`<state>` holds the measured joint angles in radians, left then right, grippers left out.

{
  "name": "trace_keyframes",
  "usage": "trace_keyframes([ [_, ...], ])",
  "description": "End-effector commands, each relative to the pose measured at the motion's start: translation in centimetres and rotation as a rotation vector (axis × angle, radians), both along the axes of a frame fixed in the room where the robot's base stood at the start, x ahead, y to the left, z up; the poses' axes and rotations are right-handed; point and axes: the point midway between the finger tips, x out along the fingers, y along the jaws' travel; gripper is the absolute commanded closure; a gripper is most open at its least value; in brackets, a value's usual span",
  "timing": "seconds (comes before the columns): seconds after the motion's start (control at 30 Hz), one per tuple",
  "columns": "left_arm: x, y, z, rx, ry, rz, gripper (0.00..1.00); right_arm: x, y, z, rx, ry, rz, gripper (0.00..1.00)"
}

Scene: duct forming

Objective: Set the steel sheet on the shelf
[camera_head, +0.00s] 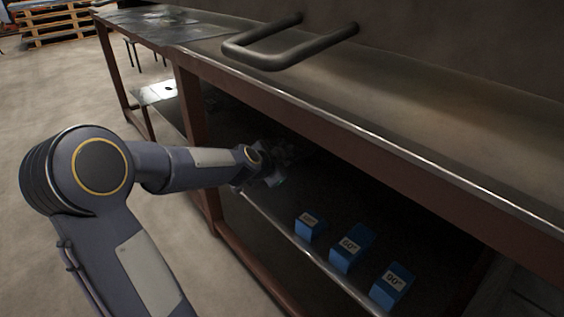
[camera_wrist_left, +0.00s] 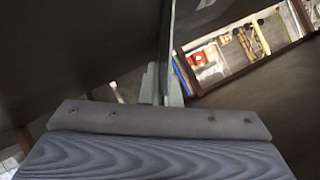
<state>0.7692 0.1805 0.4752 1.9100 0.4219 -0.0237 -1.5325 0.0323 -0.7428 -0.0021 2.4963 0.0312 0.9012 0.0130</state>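My left arm reaches from the left into the dark space under the workbench, and my left gripper (camera_head: 274,178) is just above the lower shelf (camera_head: 262,214), past its front edge. In the left wrist view the fingers (camera_wrist_left: 162,86) look close together; I cannot tell whether they are fully shut or pinch something thin. A steel sheet is not clearly visible at the gripper, where shadow hides details. A bright flat sheet (camera_head: 156,92) lies low at the left, beyond the table leg. My right gripper is not in view.
Several blue blocks with number labels (camera_head: 348,248) stand on the shelf, right of the gripper. The bench top (camera_head: 420,110) overhangs the shelf, and a red-brown leg (camera_head: 192,110) stands close behind the arm. A thick bent handle (camera_head: 270,52) juts out above the bench.

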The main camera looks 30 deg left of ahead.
Motion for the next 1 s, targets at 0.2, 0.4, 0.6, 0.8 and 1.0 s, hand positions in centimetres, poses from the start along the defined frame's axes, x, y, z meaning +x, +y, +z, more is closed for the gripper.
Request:
trace_keyframes([
  [0.2,0.01,0.05,-0.36,0.002,-0.001,0.001,1.00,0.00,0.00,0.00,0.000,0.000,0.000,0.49],
  [0.4,0.02,0.01,-0.45,0.001,-0.001,0.000,1.00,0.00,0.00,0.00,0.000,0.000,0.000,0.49],
  [0.6,0.01,0.01,-0.47,0.001,0.000,0.000,0.83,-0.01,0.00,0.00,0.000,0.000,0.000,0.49],
  [0.8,0.00,0.01,-0.49,0.000,0.000,0.000,0.72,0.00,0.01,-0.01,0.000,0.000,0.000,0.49],
  [1.0,-0.12,0.03,-0.52,-0.002,0.001,0.001,0.72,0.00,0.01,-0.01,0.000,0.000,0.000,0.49],
])
